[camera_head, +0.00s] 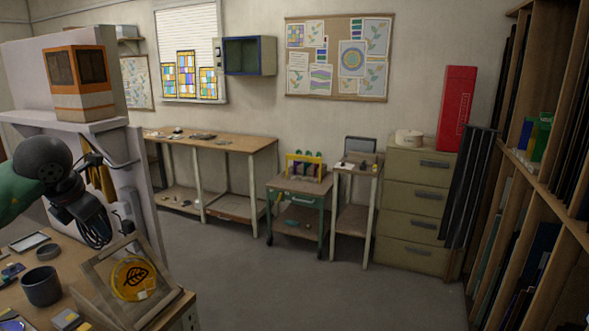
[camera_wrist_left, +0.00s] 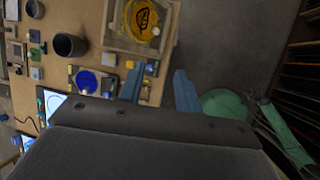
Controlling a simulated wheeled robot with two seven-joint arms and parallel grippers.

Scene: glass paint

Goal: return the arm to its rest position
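My left gripper (camera_wrist_left: 160,88) shows in the left wrist view with two blue-grey fingers spread apart and nothing between them. In the head view my left arm comes in from the left edge. Its gripper (camera_head: 95,232) hangs above the workbench (camera_head: 62,268), left of a framed glass panel (camera_head: 107,291) with an orange round piece and a dark leaf mark. The same panel is at the top of the left wrist view (camera_wrist_left: 113,36). My right gripper is not clearly seen in either view.
A dark cup (camera_head: 42,286) stands on the bench beside the panel, with several small glass pieces around. A white partition (camera_head: 137,190) with a shelf stands behind the arm. A green trolley (camera_head: 299,210), drawer cabinet (camera_head: 416,205) and tall shelf (camera_head: 541,180) line the room. The middle floor is clear.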

